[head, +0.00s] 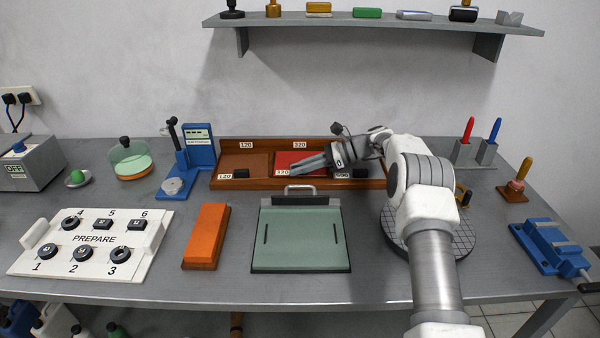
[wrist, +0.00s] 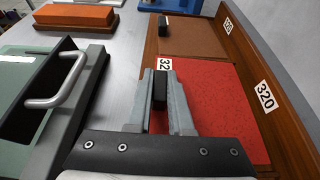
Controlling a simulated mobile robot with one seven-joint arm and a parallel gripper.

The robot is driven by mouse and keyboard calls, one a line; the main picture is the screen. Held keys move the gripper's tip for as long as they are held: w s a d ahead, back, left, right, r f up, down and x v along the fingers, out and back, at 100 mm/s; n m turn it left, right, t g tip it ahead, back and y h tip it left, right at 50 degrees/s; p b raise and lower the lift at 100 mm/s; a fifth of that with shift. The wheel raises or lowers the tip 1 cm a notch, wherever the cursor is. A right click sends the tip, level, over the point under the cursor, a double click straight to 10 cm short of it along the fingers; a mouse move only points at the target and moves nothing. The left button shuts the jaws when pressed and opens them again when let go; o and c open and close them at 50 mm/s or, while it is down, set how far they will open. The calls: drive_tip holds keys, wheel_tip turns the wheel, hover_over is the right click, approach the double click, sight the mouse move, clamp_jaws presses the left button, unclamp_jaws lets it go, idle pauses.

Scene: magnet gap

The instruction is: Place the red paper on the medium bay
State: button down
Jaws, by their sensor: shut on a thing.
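The red paper (head: 291,157) lies in the middle bay of the wooden rack, between bays with other sheets. In the wrist view the red paper (wrist: 205,95) looks flat, with a black block (wrist: 159,88) at its near edge. My gripper (head: 298,167) reaches in from the right, low over the middle bay. In the wrist view the fingers of my gripper (wrist: 158,82) are shut on the black block of the red paper. The middle bay carries 320 labels (wrist: 265,96) on its back and front walls. The fingers hide the block in the head view.
A brown sheet (head: 247,162) with its own black block lies in the left bay, labelled 120. In front stand a green board with a metal handle (head: 299,188) and an orange block (head: 206,235). A blue meter stand (head: 198,150) is left of the rack.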

drive_tip(key=shift+f, duration=0.4)
drive_tip(key=shift+f, duration=0.2)
drive_tip(key=c, duration=0.8)
unclamp_jaws()
drive_tip(key=shift+r, duration=0.1)
